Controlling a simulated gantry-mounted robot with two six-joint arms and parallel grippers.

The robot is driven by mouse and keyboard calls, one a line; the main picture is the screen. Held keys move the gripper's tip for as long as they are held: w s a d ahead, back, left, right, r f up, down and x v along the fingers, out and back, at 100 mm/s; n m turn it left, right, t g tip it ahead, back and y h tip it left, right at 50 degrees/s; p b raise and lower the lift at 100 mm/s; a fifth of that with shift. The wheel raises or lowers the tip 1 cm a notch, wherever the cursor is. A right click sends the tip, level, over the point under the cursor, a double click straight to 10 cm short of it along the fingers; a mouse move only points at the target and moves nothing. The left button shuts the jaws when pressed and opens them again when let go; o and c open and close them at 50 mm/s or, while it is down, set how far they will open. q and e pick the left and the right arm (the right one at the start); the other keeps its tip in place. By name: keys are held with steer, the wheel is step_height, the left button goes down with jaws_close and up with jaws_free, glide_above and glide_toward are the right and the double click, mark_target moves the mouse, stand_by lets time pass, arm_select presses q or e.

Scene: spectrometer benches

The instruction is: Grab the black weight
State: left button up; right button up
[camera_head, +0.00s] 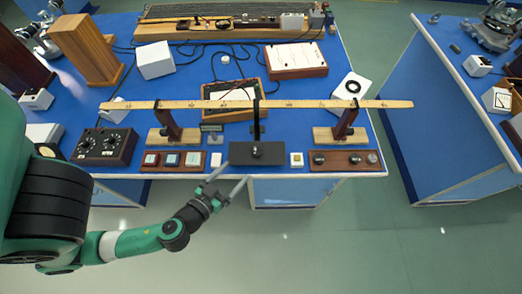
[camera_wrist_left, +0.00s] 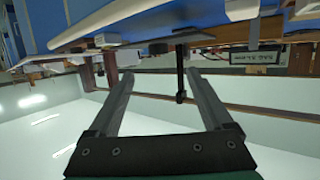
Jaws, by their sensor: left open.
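Several dark, rounded weights (camera_head: 354,158) sit in a brown wooden block (camera_head: 337,168) at the front edge of the blue bench; I cannot tell which is darkest. My left gripper (camera_head: 232,178) is open and empty, just in front of the bench edge, left of and nearer than the knob. In the wrist view its fingers (camera_wrist_left: 160,72) are apart with nothing between them. My right gripper is out of view.
A long wooden ruler (camera_head: 210,104) crosses above the bench on upright supports. A white block (camera_head: 296,159) and a row of buttons (camera_head: 172,160) flank the base. A dark control box (camera_head: 103,147) stands left. The floor (camera_head: 330,240) in front is clear.

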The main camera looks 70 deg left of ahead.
mark_target(255, 153)
arm_select(q)
steer(key=p+x, duration=0.2)
steer(key=x, duration=0.4)
steer(key=shift+r, duration=0.1)
steer(key=shift+w+a, duration=0.15)
steer(key=shift+w, duration=0.05)
steer(key=p+x, duration=0.1)
steer(key=x, duration=0.3)
steer(key=shift+w, duration=0.25)
steer(key=shift+w+a+f, duration=0.25)
steer(key=shift+w+f, duration=0.05)
jaws_close()
